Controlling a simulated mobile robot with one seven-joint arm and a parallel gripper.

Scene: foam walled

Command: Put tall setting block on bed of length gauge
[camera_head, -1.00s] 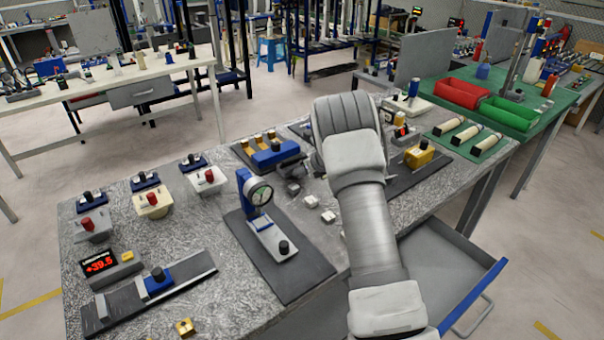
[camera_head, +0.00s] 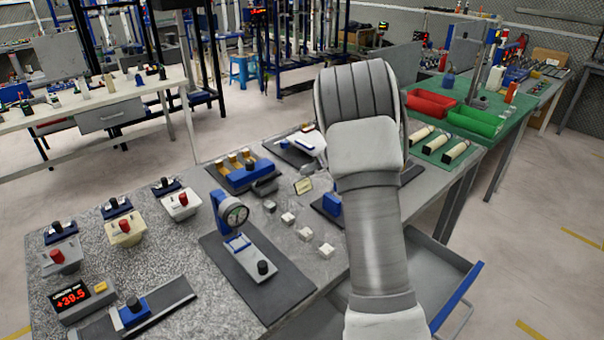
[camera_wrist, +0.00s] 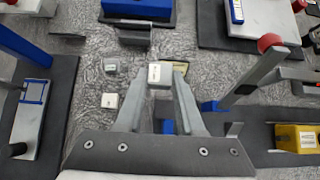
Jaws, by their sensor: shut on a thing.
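A small white block (camera_wrist: 160,76) is between the fingertips of my gripper (camera_wrist: 161,72) in the wrist view, and the gripper is shut on it. I take it for the tall setting block, though its height cannot be judged from above. In the head view, my arm hides the gripper and the held block. The length gauge shows at the lower left of the head view. The gripper is far to the right of this bed.
Several small white blocks, one (camera_head: 288,218), stand on the table beside a dial gauge stand (camera_head: 232,217). A blue holder (camera_head: 252,175) is behind them. Red-knobbed boxes (camera_head: 124,229) stand left. A yellow box (camera_wrist: 296,137) is right of my gripper. An open drawer (camera_head: 437,285) juts from the table.

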